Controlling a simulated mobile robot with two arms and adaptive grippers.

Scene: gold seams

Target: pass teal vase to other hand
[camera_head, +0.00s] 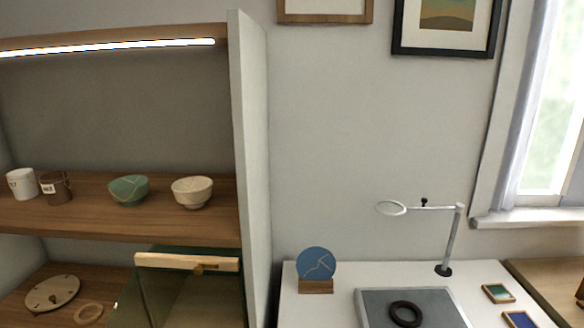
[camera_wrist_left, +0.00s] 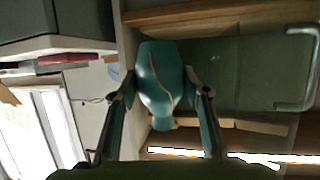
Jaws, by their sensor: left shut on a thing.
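The teal vase (camera_wrist_left: 158,62) is in the left wrist view, with a gold seam running down its side and a gold edge at its narrow end, which points down in the picture. My left gripper (camera_wrist_left: 160,80) is shut on it, with one finger on each side of the body. The vase does not show in the head view. Neither gripper shows in the head view, and my right gripper is in no frame.
In the head view, a wooden shelf (camera_head: 75,222) holds cups and bowls, including a green bowl (camera_head: 129,190) and a cream bowl (camera_head: 192,192). A white upright panel (camera_head: 250,150) divides it from a white table (camera_head: 380,272) with a magnifier lamp (camera_head: 450,240), blue disc (camera_head: 317,264) and dark ring (camera_head: 406,314).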

